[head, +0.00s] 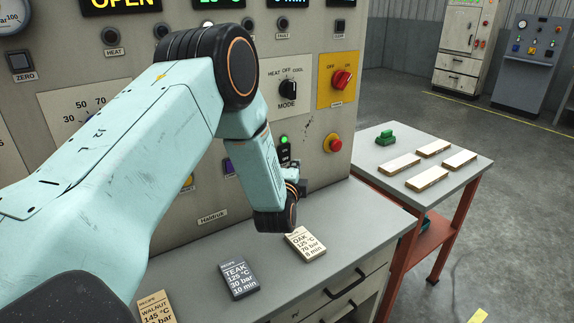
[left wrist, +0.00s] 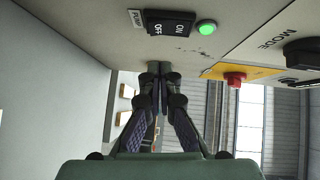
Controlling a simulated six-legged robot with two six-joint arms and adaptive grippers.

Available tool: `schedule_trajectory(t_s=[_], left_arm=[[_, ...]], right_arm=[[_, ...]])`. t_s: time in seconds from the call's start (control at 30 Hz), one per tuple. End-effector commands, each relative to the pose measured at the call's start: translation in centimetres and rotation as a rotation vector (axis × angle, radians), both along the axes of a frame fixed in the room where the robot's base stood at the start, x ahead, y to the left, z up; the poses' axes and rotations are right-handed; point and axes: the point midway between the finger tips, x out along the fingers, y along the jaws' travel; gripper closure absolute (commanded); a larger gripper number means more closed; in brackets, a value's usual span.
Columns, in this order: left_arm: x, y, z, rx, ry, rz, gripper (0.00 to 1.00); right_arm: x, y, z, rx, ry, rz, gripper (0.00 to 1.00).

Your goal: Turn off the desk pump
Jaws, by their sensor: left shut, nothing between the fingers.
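The pump switch (left wrist: 166,24) is a black rocker marked ON and OFF, with a PUMP label beside it, on the press panel. A green lamp (left wrist: 206,27) beside it is lit; this lamp also shows in the head view (head: 283,139). Which side of the rocker is pressed in, I cannot tell. My left gripper (left wrist: 158,72) is shut and empty, its fingertips close to the panel and off to one side of the switch. Whether they touch the panel is unclear. In the head view my left arm partly covers the panel around the switch. My right gripper is not in view.
A red button (head: 334,143), a red rotary switch (head: 341,79) and the MODE knob (head: 287,88) are on the panel nearby. Recipe cards, including the oak card (head: 305,244), lie on the grey worktop (head: 365,213). A side table (head: 387,143) holds several boards.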

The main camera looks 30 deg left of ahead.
Motion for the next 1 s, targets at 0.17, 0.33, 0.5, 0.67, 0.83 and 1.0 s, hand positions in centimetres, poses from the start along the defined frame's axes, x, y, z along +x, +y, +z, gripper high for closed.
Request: schedule_trajectory(t_s=[0.17, 0.33, 0.5, 0.67, 0.83, 1.0], left_arm=[[0.7, 2.5, -0.3, -0.003, -0.001, 0.006, 1.00], [1.1, 3.3, -0.5, -0.002, 0.002, 0.004, 1.00], [1.1, 3.4, -0.5, -0.002, 0.002, 0.004, 1.00], [1.1, 3.4, -0.5, -0.001, 0.001, 0.004, 1.00], [1.3, 3.7, -0.6, 0.033, -0.013, 0.003, 1.00], [1.3, 3.6, -0.6, 0.032, -0.014, 0.003, 1.00]], right_arm=[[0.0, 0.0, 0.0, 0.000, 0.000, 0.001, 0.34], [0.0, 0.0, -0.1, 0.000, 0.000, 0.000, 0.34], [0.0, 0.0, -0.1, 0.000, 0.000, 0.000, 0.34], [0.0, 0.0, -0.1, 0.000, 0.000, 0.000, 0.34], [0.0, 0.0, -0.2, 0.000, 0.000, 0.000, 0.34], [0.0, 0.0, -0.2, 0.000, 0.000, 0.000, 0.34]])
